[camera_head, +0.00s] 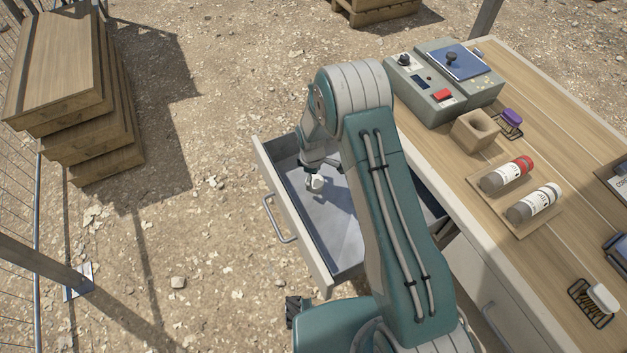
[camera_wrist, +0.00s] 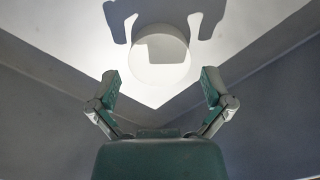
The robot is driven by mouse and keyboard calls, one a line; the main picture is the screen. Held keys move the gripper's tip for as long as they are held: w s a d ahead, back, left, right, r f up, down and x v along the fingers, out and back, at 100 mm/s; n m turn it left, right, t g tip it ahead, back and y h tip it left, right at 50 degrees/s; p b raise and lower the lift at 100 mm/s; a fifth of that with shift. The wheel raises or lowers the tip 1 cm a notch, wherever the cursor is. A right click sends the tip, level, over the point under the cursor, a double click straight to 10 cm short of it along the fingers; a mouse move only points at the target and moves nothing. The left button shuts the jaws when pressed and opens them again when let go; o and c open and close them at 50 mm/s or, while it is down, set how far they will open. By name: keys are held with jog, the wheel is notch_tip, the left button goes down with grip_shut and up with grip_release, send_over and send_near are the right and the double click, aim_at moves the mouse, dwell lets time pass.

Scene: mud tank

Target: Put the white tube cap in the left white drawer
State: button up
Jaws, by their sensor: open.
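The left white drawer (camera_head: 283,215) is pulled open from the bench, with a grey handle on its front. The white tube cap (camera_wrist: 159,57) is inside it, just beyond my open fingers; in the head view the cap (camera_head: 316,184) shows as a small white round thing below my gripper (camera_head: 312,176). In the wrist view my gripper (camera_wrist: 160,90) has its two fingers spread wide, with nothing between them and a gap to the cap. The shadow of the fingers falls around the cap on the drawer floor. Part of the drawer is hidden behind my arm.
The bench top (camera_head: 450,163) holds a grey control box (camera_head: 425,92), a wooden block (camera_head: 474,131), a red-capped tube (camera_head: 507,174), a white-capped tube (camera_head: 534,203) and a white-topped brush (camera_head: 603,298). Stacked wooden boxes (camera_head: 80,100) stand left. Open ground lies left of the drawer.

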notch_tip(320, 180, up, 10)
jog(key=shift+a, duration=0.15)
notch_tip(320, 180, up, 11)
jog(key=m+t, duration=0.1)
jog(key=m, duration=0.1)
send_over(322, 185)
jog(key=s+d+r+m+t, duration=0.1)
jog(key=s+d+r+m, duration=0.15)
jog(key=r, duration=0.35)
jog(key=s+d+r+m+t, duration=0.1)
jog(key=s+r, duration=0.3)
jog(key=r, duration=0.1)
jog(key=s+d+r+m+t, duration=0.1)
jog(key=s+r+m, duration=0.3)
jog(key=s, duration=0.6)
jog(key=s+d+r+m+t, duration=0.1)
jog(key=s+d+r+m, duration=0.3)
jog(key=s, duration=0.6)
jog(key=shift+d+r+t, duration=0.15)
jog(key=shift+r+t, duration=0.25)
jog(key=shift+r, duration=0.45)
